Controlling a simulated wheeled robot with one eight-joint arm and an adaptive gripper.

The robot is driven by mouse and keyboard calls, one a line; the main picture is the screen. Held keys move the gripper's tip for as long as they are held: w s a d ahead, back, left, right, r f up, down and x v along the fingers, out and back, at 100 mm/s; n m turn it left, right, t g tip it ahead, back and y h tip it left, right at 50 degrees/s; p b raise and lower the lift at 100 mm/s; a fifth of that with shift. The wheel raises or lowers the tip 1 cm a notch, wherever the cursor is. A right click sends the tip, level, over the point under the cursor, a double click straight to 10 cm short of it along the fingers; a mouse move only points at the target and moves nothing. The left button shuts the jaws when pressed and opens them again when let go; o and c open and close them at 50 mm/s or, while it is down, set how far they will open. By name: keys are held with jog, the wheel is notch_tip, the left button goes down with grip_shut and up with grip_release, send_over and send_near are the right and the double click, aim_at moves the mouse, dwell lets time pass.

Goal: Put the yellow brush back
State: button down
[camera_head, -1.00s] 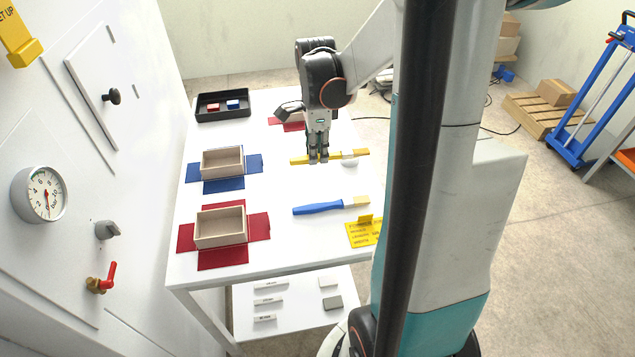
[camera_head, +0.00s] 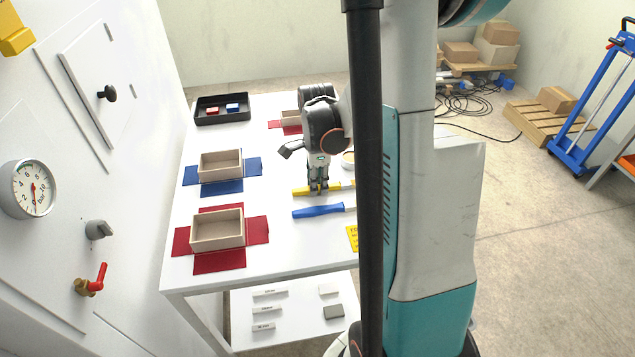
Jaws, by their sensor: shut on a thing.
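The yellow brush (camera_head: 341,186) is at the right part of the white table, just behind the blue brush (camera_head: 318,211). My gripper (camera_head: 318,189) points down and is shut on the yellow brush's handle. I cannot tell whether the brush touches the table or is slightly above it. Its right end is hidden behind my arm. The blue brush lies roughly parallel to it and close in front, its right end also hidden. A small round pale dish (camera_head: 348,159) shows partly behind my arm.
Open boxes stand on a blue cross-shaped sheet (camera_head: 222,187) and a red one (camera_head: 219,262) at left; another red one (camera_head: 285,128) is farther back. A black tray (camera_head: 222,119) holds small red and blue pieces. A yellow sign (camera_head: 352,238) is partly hidden at right.

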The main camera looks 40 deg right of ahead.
jog(key=c, duration=1.4)
grip_release()
jog(key=shift+c, duration=0.2)
notch_tip(320, 180, up, 12)
jog(key=p, duration=0.3)
